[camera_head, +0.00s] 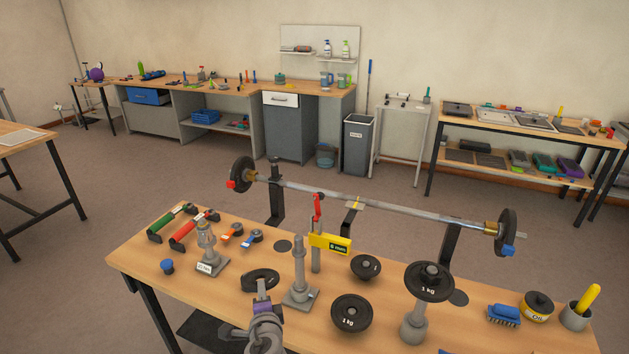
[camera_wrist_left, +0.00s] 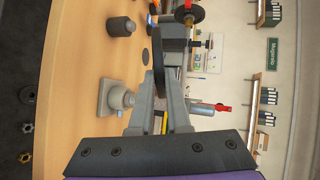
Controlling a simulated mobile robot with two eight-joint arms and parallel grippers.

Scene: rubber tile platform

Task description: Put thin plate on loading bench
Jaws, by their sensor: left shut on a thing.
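My left gripper (camera_head: 262,291) reaches in at the bottom centre of the head view. It is shut on the thin black plate (camera_head: 260,279), gripping it by its near edge. In the left wrist view the plate (camera_wrist_left: 157,66) shows edge-on between the fingers (camera_wrist_left: 158,98), roughly parallel to the wooden top. The plate is over the near wooden bench (camera_head: 140,256), left of a grey post stand (camera_head: 299,279); I cannot tell how high. I cannot tell whether this is the loading bench. My right gripper is not in view.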

